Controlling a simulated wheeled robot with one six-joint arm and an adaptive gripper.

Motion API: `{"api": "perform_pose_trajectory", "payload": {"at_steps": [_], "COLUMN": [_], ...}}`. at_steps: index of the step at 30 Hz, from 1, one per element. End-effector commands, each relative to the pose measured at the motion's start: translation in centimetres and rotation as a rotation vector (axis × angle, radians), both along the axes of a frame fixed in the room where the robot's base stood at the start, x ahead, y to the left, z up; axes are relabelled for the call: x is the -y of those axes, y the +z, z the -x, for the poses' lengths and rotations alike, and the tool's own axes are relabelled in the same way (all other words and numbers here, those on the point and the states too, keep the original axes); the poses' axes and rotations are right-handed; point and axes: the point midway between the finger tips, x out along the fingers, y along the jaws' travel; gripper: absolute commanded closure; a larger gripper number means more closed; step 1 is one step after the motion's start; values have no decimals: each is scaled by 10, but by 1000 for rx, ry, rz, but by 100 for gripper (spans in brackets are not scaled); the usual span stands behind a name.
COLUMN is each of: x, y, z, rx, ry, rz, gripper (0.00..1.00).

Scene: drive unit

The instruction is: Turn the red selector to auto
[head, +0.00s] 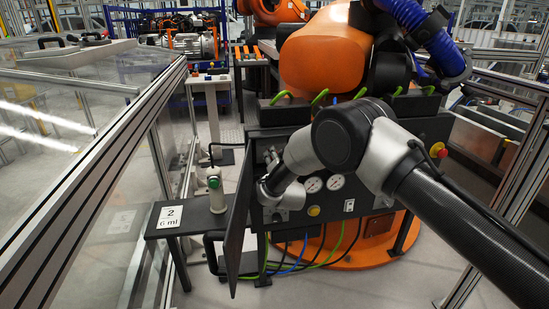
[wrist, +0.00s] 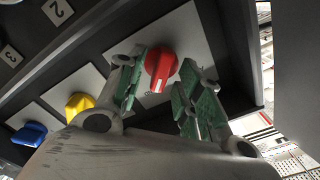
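The red selector (wrist: 161,66) sits on a pale plate on the dark panel in the wrist view. Its white mark faces the lower edge of the picture. Lettering beside it is partly covered and I cannot read its position. My gripper (wrist: 160,92) is open, with one green-padded finger to the left of the knob and one to the right. Whether either pad touches the knob I cannot tell. In the head view my arm reaches the left side of the control cabinet (head: 384,207), and the red selector is hidden there.
A yellow selector (wrist: 79,105) and a blue selector (wrist: 29,134) lie to the left on the same panel. The cabinet door (head: 237,225) stands open close to my wrist. Gauges (head: 335,182) are right of it. An orange robot (head: 325,55) stands behind.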

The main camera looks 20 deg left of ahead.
Motion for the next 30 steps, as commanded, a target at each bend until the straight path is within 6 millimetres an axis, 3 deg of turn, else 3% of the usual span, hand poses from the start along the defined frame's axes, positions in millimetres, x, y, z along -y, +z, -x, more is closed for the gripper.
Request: {"api": "perform_pose_trajectory", "payload": {"at_steps": [9,15,30], "x": [-2,-2,-2], "y": [0,0,0], "z": [-3,-3,-3], "rx": [0,0,42], "ry": [1,1,0], "rz": [1,1,71], "gripper": [64,100,100]}}
